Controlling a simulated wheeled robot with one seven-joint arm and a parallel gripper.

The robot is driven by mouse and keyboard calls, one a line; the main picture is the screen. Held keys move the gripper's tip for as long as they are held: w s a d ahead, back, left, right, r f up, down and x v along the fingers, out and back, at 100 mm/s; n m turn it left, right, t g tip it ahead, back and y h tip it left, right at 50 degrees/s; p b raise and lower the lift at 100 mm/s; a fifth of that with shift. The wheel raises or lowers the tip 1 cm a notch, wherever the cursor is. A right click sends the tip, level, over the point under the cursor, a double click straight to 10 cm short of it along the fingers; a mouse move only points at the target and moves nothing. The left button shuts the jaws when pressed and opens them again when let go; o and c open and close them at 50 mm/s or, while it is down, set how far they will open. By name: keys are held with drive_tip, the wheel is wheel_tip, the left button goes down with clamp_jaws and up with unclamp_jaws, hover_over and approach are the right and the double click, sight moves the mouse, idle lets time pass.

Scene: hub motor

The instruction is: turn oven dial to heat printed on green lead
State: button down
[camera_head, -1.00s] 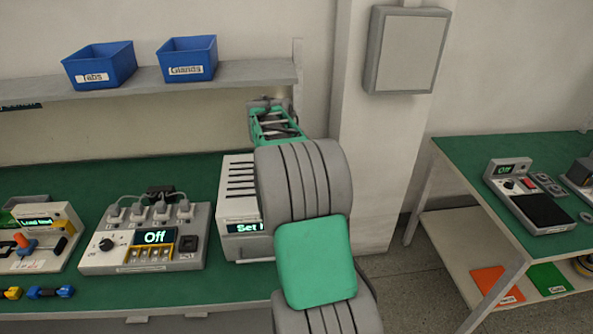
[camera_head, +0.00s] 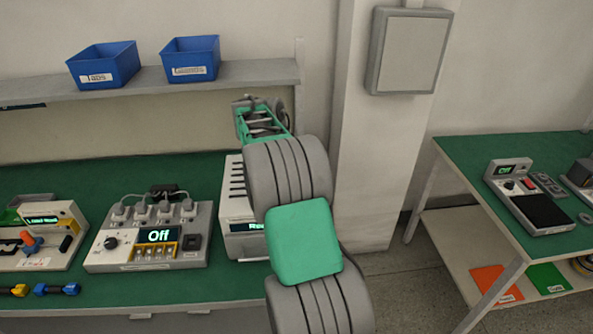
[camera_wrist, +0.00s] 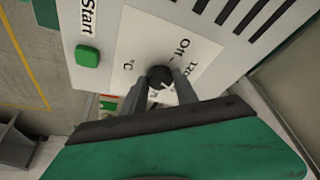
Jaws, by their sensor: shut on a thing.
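The oven (camera_head: 236,203) is a white box with dark vent slots on the bench, partly hidden behind my arm. Its display (camera_head: 257,226) is half covered and shows "Rea". In the wrist view, its black dial (camera_wrist: 158,73) sits on a white panel marked "Off", "°C" and a partly readable number. My gripper (camera_wrist: 162,84) has one finger on each side of the dial and is shut on it. The dial's pointer and some markings are hidden by the fingers. A green button (camera_wrist: 87,56) labelled "Start" is beside the panel. I cannot make out a green lead.
Left of the oven stands a tester (camera_head: 150,240) reading "Off", with several plugs on top. A further device (camera_head: 42,232) is at far left. Blue bins (camera_head: 103,65) stand on the shelf above. A second bench (camera_head: 460,160) is at right.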

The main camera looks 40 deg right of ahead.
drive_tip(key=shift+s+d, duration=0.1)
drive_tip(key=shift+d, duration=0.05)
drive_tip(key=c, duration=1.2)
unclamp_jaws()
drive_tip(key=shift+s+d, duration=0.1)
drive_tip(key=shift+o, duration=1.3)
drive_tip(key=v, duration=0.8)
